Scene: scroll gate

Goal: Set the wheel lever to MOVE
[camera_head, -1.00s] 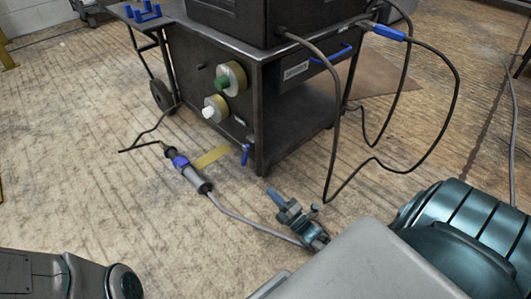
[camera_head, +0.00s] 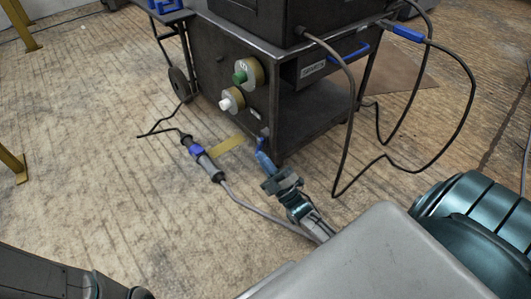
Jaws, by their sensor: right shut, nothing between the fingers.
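A small blue lever (camera_head: 260,142) sits low at the near corner of the dark cart (camera_head: 212,52); I take it to be the wheel lever. My right gripper (camera_head: 264,164) is shut with nothing between its fingers. Its blue fingertips are right at the lever's lower end and partly cover it. I cannot tell whether they touch. Any MOVE marking is too small to read. My left gripper is not in view; only part of my left arm shows at the bottom left.
The cart's side has a green knob (camera_head: 240,77) and a white knob (camera_head: 225,104). Black cables (camera_head: 350,120) hang on the right. Yellow posts stand at the left.

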